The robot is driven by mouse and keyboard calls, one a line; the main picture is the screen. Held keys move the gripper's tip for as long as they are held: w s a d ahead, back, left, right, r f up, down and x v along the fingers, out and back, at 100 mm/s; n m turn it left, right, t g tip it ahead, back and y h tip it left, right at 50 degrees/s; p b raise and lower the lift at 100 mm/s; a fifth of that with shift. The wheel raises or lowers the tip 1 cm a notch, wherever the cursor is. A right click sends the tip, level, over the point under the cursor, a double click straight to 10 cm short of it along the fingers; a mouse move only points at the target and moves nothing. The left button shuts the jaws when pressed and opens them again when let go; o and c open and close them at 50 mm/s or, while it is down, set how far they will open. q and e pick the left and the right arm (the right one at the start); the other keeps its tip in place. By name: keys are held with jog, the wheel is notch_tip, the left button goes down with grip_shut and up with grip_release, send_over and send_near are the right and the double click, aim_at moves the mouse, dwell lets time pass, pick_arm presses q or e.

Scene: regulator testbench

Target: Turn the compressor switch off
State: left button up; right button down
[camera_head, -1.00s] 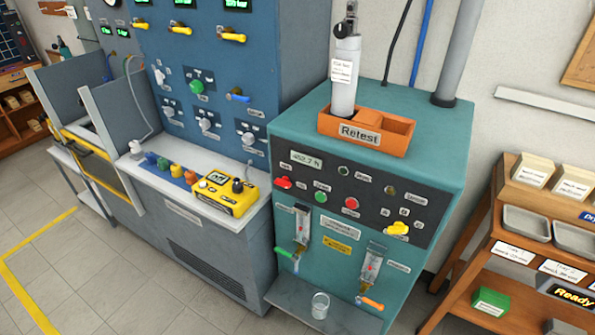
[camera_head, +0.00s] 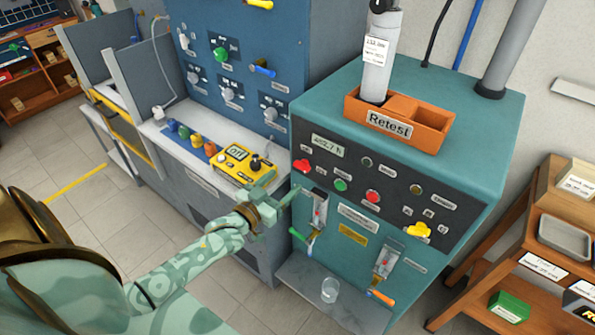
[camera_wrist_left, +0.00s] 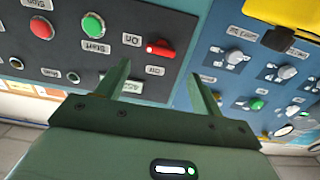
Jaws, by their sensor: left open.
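A red switch (camera_head: 302,166) is at the upper left of the black panel on the teal cabinet. In the left wrist view the red switch (camera_wrist_left: 159,49) appears upside down beside "On" and "Off" labels. I cannot tell for certain which label its handle points to. My left gripper (camera_head: 283,190) is in front of the cabinet's left edge, slightly below the switch in the head view. In the wrist view, its open, empty fingers (camera_wrist_left: 160,76) show with the switch beyond the gap between them, apart from it. My right gripper is not in view.
The panel (camera_head: 388,183) also has green and red buttons and a yellow knob (camera_head: 418,230). A yellow meter (camera_head: 237,158) is left of the gripper. A clear cup (camera_head: 329,290) stands on the lower shelf. An orange retest tray (camera_head: 430,125) with a cylinder tops the cabinet.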

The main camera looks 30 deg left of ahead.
aim_at(299, 167)
pick_arm(q)
jog(key=w, duration=0.4)
jog(key=w+b, duration=0.1)
jog(key=w, duration=0.1)
jog(key=shift+w+d, duration=0.25)
jog(key=shift+w, duration=0.1)
jog(key=c, duration=1)
